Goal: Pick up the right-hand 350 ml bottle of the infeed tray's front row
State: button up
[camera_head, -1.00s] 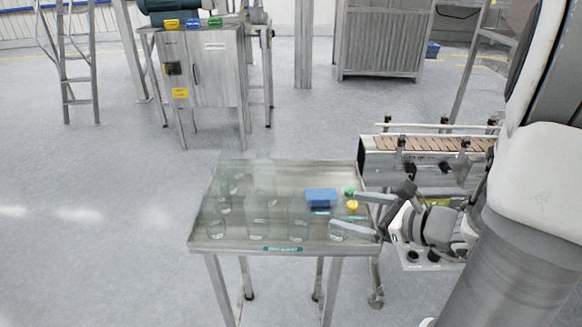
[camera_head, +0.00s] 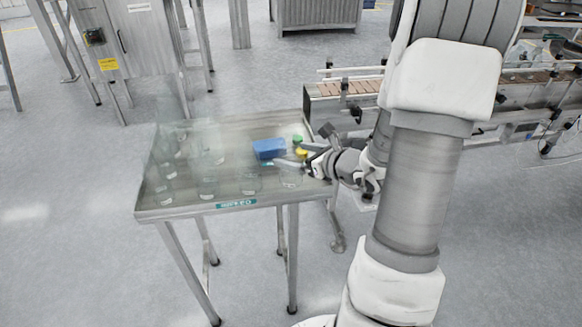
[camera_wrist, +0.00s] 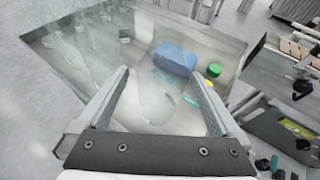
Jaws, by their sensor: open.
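Clear, nearly see-through bottles stand on the steel infeed tray (camera_head: 230,204); their outlines are faint. The front row runs along the near edge. Its right-hand bottle (camera_head: 289,181) is a faint shape near the tray's front right corner. My gripper (camera_head: 288,155) comes in from the right, close to this bottle. In the wrist view my gripper (camera_wrist: 160,76) is open, its two fingers wide apart. A faint clear shape (camera_wrist: 158,102) shows between them, apparently a bottle. I cannot tell whether a finger touches it.
A blue block (camera_head: 269,149), a green cap (camera_head: 298,139) and a yellow cap (camera_head: 302,153) lie at the tray's right side, close to my fingers. A conveyor (camera_head: 340,92) stands behind to the right. A steel cabinet (camera_head: 135,40) stands at the back left. The floor left is clear.

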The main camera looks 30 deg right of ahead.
jog(key=x, duration=0.5)
jog(key=shift+w+d+f, duration=0.1)
jog(key=shift+w, duration=0.1)
jog(key=c, duration=1.2)
